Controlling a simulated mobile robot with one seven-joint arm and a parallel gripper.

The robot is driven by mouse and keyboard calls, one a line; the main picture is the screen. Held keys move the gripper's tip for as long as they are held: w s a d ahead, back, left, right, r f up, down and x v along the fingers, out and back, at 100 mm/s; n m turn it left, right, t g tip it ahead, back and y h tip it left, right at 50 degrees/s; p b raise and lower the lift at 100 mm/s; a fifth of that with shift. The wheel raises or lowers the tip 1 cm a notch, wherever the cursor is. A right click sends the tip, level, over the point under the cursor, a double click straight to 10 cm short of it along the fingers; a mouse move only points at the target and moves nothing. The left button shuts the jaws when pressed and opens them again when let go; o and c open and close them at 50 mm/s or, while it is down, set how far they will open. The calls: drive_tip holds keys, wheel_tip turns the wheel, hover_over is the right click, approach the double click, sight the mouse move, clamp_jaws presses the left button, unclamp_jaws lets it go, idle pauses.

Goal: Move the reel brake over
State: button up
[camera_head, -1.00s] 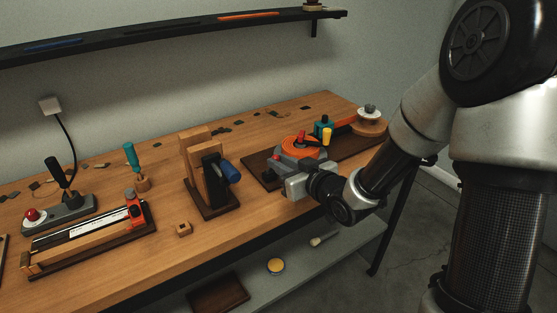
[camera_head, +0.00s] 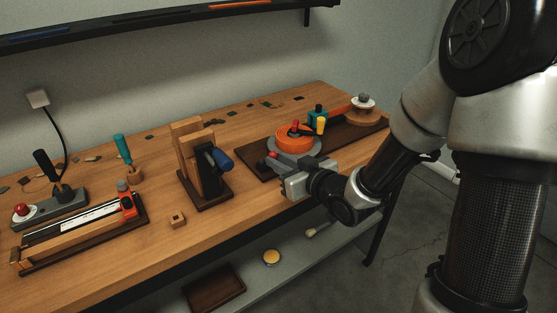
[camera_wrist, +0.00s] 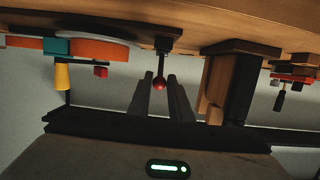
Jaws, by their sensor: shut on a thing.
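The reel brake is a short dark lever with a red ball knob (camera_head: 273,155), at the front left of the orange reel (camera_head: 295,138) on its grey disc. In the wrist view, the red knob (camera_wrist: 160,85) hangs from a dark block, between my two fingers. My gripper (camera_head: 284,177) is at the front edge of the reel's dark board, beside the reel. In the wrist view, my gripper (camera_wrist: 160,97) has its fingers closed around the knob. Where they touch it is hard to see.
A wooden press with a blue handle (camera_head: 223,160) stands left of the reel. A teal block (camera_head: 317,113) and a yellow handle (camera_head: 321,126) are close behind and right. A small wooden block (camera_head: 177,219) lies in front. The bench front between is clear.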

drive_tip(key=shift+f, duration=0.15)
drive_tip(key=shift+s+d+f+b, duration=0.15)
drive_tip(key=shift+s+f+b, duration=0.1)
drive_tip(key=shift+b, duration=0.15)
drive_tip(key=o, duration=0.9)
drive_tip(key=shift+r, duration=0.1)
drive_tip(key=shift+c, duration=0.2)
